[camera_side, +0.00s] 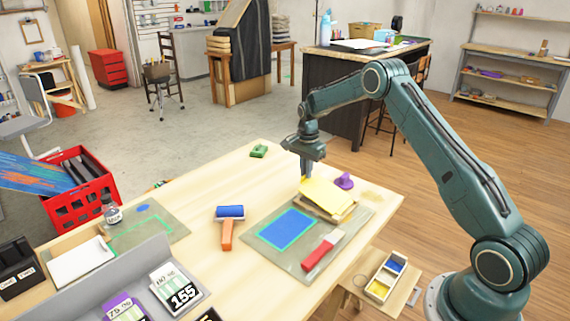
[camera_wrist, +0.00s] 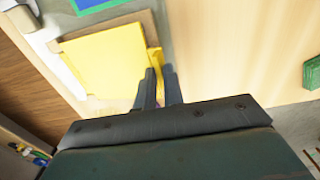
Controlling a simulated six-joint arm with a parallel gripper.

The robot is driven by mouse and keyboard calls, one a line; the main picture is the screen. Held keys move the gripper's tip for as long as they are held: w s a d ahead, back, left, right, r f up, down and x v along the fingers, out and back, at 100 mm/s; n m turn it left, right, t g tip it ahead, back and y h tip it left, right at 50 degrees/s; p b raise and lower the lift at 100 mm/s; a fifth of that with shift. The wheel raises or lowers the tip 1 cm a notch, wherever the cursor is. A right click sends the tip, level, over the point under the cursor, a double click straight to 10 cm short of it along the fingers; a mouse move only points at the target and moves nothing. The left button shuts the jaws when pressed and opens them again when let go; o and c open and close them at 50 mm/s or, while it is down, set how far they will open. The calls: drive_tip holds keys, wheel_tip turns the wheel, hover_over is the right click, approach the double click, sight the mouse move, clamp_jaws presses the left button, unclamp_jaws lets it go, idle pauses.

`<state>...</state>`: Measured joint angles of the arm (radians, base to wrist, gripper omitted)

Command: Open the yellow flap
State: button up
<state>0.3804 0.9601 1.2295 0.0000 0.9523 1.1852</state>
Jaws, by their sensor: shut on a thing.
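The yellow flap (camera_side: 327,195) is a flat yellow panel over a wooden frame (camera_side: 345,213) on the right part of the table. Whether it is lifted off the frame is hard to tell. My gripper (camera_side: 303,179) points down at the flap's far left edge. In the wrist view the flap (camera_wrist: 105,62) lies left of the fingers, with a narrow yellow tab (camera_wrist: 155,58) on its edge. My gripper (camera_wrist: 159,72) is shut on the flap at this tab; the fingertips partly hide the grip.
A purple knob-like object (camera_side: 344,181) is close behind the flap. A grey mat (camera_side: 263,243) with a blue green-bordered rectangle and a red-handled tool (camera_side: 322,250) lie in front. An orange-handled roller (camera_side: 228,222) is left, a green block (camera_side: 259,151) behind. The table's right edge is near.

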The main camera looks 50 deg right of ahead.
drive_tip(key=shift+o, duration=0.2)
drive_tip(key=shift+s+r, duration=0.1)
drive_tip(key=shift+r, duration=0.7)
drive_tip(key=shift+s+r, duration=0.25)
drive_tip(key=shift+r, duration=0.25)
drive_tip(key=shift+s+r, duration=0.2)
drive_tip(key=shift+r, duration=0.25)
drive_tip(key=o, duration=0.4)
drive_tip(key=shift+o, duration=0.2)
drive_tip(key=shift+r, duration=0.1)
drive_tip(key=shift+r, duration=1.9)
